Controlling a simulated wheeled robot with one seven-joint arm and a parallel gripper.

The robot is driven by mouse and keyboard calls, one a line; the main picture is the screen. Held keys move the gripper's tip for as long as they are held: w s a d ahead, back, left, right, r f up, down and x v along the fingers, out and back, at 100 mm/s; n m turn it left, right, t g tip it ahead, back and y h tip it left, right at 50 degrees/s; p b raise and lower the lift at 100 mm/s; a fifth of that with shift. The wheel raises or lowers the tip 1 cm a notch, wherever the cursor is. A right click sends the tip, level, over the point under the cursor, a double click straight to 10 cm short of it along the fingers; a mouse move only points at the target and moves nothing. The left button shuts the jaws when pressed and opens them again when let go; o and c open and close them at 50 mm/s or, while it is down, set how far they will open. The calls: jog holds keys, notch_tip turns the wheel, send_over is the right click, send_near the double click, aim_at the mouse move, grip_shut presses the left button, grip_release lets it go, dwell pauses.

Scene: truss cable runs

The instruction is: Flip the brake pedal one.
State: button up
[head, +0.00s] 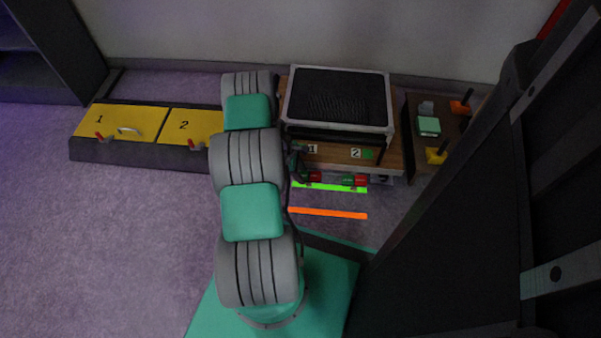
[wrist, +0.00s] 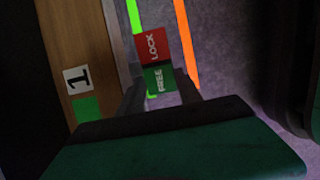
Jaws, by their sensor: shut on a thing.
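Brake pedal one (wrist: 155,62) has a red half marked LOCK and a green half marked FREE. It also shows in the head view as a small red piece (head: 314,176), partly hidden by my arm, below the cart's label 1 (head: 312,149). My gripper (wrist: 160,88) is shut on the pedal, with one finger on each side of the green FREE half. In the head view my gripper (head: 300,175) is at the cart's near edge. I cannot tell the pedal's exact tilt. Brake pedal two (head: 355,181), green and red, is to its right.
The wooden cart (head: 330,158) carries a black-topped grey case (head: 338,98). A green strip (head: 330,188) and an orange strip (head: 328,212) lie in front. Yellow panels (head: 125,122) stand left; a tray with small blocks (head: 420,165) stands right. Left floor is clear.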

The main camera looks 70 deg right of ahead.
aim_at(304, 176)
jog(key=shift+s+r+t+p, duration=0.3)
jog(key=shift+r+t+p, duration=0.1)
jog(key=shift+r+t, duration=0.1)
jog(key=shift+s+d+t, duration=0.1)
jog(key=shift+s+t, duration=0.05)
jog(key=shift+t, duration=0.35)
jog(key=shift+s+t+y, duration=0.15)
jog(key=shift+t+y, duration=0.15)
jog(key=shift+t, duration=0.9)
jog(key=o, duration=1.1)
notch_tip(304, 176, up, 8)
jog(key=p, duration=0.3)
jog(key=shift+f, duration=0.1)
